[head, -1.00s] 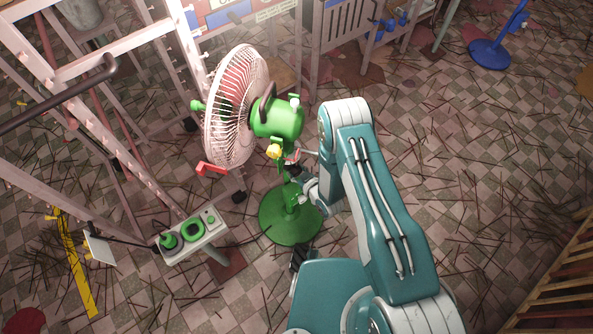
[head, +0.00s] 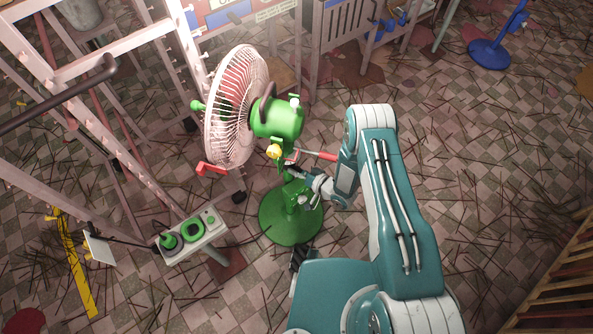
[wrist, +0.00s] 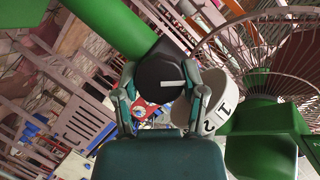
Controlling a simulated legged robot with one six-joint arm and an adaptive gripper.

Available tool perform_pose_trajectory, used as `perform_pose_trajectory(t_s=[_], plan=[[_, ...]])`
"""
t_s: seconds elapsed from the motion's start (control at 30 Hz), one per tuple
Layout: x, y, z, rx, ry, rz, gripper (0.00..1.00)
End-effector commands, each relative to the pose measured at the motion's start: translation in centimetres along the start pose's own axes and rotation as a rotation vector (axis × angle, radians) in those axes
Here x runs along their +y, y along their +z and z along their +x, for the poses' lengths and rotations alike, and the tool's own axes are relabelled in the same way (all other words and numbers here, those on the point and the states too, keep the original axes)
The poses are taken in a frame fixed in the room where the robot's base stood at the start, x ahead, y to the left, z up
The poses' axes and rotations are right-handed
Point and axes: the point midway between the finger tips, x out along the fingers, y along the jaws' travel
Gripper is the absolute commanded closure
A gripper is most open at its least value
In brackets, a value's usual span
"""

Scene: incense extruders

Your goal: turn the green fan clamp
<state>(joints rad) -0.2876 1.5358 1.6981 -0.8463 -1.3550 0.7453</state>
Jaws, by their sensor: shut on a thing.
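The green fan (head: 278,118) stands on a round green base (head: 290,222), its pale wire cage (head: 236,105) facing left. In the wrist view, the clamp is a dark round knob (wrist: 160,72) with a white line on its face, beside a green tube (wrist: 105,22). My gripper (wrist: 164,82) is shut on this knob, one finger on each side. In the head view, my gripper (head: 291,168) reaches the fan's post just below the motor, and the knob is mostly hidden. A white curved piece with dark letters (wrist: 223,100) lies just right of the knob.
A red bar (head: 318,155) extends right of the post, close to my wrist. A pale metal frame (head: 120,60) stands at left. A grey box with green controls (head: 195,232) is left of the base. Dark sticks litter the tiled floor, open at right.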

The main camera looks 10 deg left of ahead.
Motion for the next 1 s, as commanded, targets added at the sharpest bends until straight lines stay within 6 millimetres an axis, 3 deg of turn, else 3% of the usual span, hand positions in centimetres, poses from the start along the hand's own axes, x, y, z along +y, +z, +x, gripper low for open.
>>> perform_pose_trajectory(t_s=[0.6, 1.0], plan=[[0.6, -0.36, 0.04, 0.013, -0.201, 0.501, 0.94], [0.69, -0.24, 0.02, 0.013, -0.265, 0.662, 0.94]])
